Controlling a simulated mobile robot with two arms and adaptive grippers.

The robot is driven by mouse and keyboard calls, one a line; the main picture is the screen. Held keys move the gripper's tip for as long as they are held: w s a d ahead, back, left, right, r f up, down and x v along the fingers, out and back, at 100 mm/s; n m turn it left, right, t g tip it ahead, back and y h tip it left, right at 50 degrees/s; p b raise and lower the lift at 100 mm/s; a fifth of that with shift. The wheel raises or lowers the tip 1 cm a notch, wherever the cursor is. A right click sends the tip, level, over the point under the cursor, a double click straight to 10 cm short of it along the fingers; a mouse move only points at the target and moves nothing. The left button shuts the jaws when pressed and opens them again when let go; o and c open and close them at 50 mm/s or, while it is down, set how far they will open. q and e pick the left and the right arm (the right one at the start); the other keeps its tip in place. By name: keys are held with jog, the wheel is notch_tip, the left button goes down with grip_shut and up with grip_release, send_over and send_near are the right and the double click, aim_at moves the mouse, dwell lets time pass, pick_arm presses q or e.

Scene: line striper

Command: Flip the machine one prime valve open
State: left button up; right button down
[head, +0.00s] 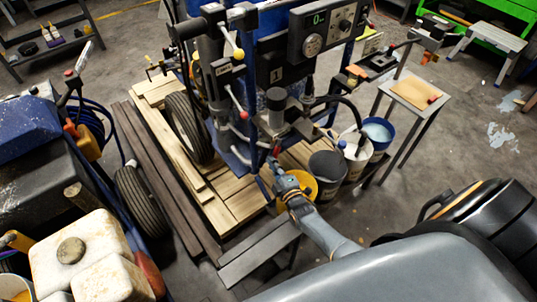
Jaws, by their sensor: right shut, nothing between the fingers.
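Machine one (276,75), a blue line striper with a "1" plate, stands on a wooden pallet (215,213). Its control panel (328,30) shows a green "0". A lever with a red knob (244,115) sticks out at its front, below a yellow-knobbed lever (238,54). A small red part (276,150) shows lower down by the pump. I cannot tell for sure which of these is the prime valve. My right gripper (272,164) is shut and empty at the machine's lower front, close to the small red part; contact is unclear. My left gripper is out of view.
Buckets, yellow (308,186), grey (327,172), white (356,158) and blue (377,133), stand right of the pallet. A small table (416,95) is behind them. Another machine (75,255) stands at left. A grey bench (258,250) is in front; floor at right is partly clear.

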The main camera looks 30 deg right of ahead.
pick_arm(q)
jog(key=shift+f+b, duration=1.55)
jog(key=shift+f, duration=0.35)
pick_arm(e)
jog(key=shift+w+d+f+n+t, duration=0.1)
jog(key=shift+d+f+n+t, duration=0.2)
jog(key=shift+d+n, duration=0.4)
jog(key=shift+w+d+f+n+t, duration=0.1)
jog(key=shift+d+f+n+t, duration=0.2)
jog(key=shift+n, duration=0.7)
jog(key=shift+d, duration=0.1)
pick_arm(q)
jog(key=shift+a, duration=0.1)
